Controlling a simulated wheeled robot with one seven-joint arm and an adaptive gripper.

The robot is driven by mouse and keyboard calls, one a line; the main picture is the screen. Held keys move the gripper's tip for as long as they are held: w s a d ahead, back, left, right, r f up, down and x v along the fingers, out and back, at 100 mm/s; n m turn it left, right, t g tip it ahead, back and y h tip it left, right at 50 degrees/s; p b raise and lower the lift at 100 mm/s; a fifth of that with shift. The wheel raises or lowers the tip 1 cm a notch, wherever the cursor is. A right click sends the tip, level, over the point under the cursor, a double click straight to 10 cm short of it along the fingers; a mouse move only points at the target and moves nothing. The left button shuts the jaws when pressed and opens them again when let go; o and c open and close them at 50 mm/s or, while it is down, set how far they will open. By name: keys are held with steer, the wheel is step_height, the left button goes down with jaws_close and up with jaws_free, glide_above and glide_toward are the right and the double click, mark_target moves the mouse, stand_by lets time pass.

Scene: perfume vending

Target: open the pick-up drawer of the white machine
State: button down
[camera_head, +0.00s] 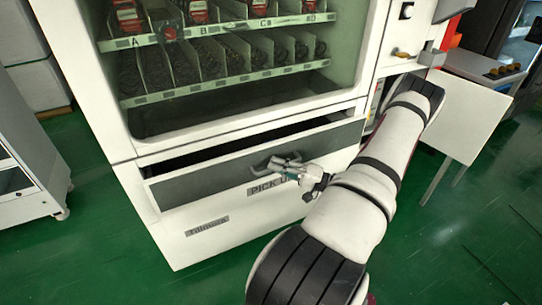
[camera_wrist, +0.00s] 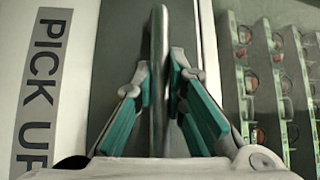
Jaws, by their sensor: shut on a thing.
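The white machine (camera_head: 150,235) stands in the middle of the head view. Its pick-up drawer (camera_head: 195,187) has a grey front panel and stands partly open, with a dark gap behind its top edge. A "PICK UP" label is below the panel in the head view, and it also shows in the wrist view (camera_wrist: 40,95). My gripper (camera_head: 285,163) is at the drawer front, shut on the drawer's handle. In the wrist view the handle (camera_wrist: 159,50) is a metal bar between the two teal-padded fingers (camera_wrist: 160,85). The drawer's inside is mostly hidden.
Shelves of goods (camera_head: 225,60) are behind glass above the drawer. A white side panel (camera_head: 465,115) stands to the right of my arm. A white wheeled cabinet (camera_head: 30,165) is at the left. The green floor (camera_head: 100,255) in front is clear.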

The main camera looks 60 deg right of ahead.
steer(key=s+a+p, duration=0.1)
steer(key=s+a, duration=0.4)
steer(key=s, duration=0.3)
steer(key=s+a, duration=0.5)
steer(key=s, duration=0.3)
steer(key=shift+p, duration=0.4)
steer(key=shift+s, duration=0.1)
steer(key=c, duration=1.6)
jaws_free()
steer(key=shift+s+d, duration=0.1)
steer(key=v, duration=1.2)
